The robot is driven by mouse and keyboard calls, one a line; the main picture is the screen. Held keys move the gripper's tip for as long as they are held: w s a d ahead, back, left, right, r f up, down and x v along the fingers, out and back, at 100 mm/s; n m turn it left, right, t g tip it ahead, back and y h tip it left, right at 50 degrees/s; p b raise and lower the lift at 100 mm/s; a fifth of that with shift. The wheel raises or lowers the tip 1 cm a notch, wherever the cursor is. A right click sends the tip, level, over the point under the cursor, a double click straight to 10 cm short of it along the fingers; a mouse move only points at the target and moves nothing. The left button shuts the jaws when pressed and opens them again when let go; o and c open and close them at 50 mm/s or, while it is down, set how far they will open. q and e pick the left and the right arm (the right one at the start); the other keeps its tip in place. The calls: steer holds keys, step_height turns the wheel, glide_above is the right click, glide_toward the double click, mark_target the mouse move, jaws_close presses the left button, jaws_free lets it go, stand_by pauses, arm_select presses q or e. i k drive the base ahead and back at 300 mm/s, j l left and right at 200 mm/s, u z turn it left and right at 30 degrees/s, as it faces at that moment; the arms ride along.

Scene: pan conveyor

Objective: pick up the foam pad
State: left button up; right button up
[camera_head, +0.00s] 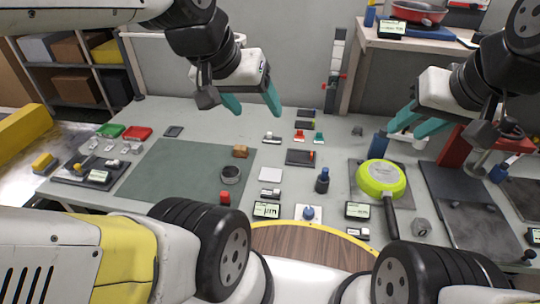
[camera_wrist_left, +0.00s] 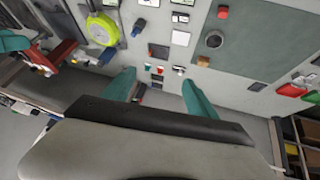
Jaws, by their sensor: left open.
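A small white flat square (camera_head: 270,174), which may be the foam pad, lies on the grey table just right of the green mat. It also shows in the left wrist view (camera_wrist_left: 180,38). I cannot tell its material. My left gripper (camera_head: 252,100) is open and empty, above the back part of the table and farther back than the white square. Its two teal fingers stand apart in the left wrist view (camera_wrist_left: 160,93). My right gripper (camera_head: 418,122) has its teal fingers apart, near the green pan, with nothing visible between them.
The green mat (camera_head: 170,180) carries a dark round part (camera_head: 231,174) and a brown block (camera_head: 240,151). A lime pan (camera_head: 381,178) lies farther right. Small parts crowd the table's middle.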

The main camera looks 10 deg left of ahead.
mark_target(225, 200)
steer(key=k+l+u, duration=0.2)
steer(key=u, duration=0.2)
steer(key=k+l+u, duration=0.35)
steer(key=i, duration=0.1)
